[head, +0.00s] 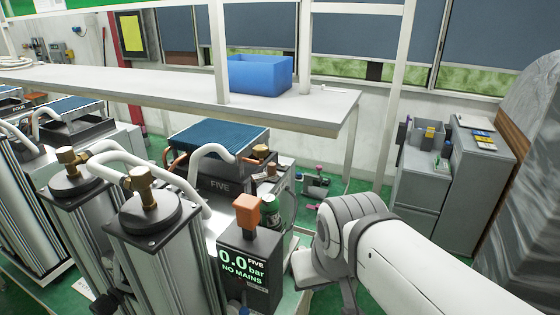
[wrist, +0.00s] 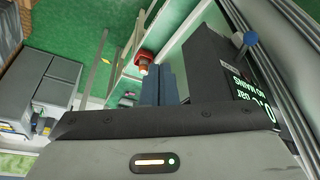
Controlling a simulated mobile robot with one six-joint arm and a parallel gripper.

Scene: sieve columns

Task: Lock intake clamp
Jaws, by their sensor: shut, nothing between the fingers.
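No part in view is plainly marked as the intake clamp. In the wrist view a lever with a blue ball (wrist: 249,39) sticks out beside the box's display (wrist: 245,85). A red round part with a pale stem (wrist: 142,60) lies just beyond my fingertips; I cannot tell if they touch. My gripper (wrist: 163,78) is shut and empty, beside the control box. In the head view my arm hides its fingers.
Metal columns with brass-topped caps (head: 149,205) and white hoses stand left of the box. A machine with a blue top (head: 215,143) is behind it. A white bench (head: 180,98) carries a blue bin (head: 260,75). Grey cabinets (head: 425,175) stand at right; green floor is partly open between.

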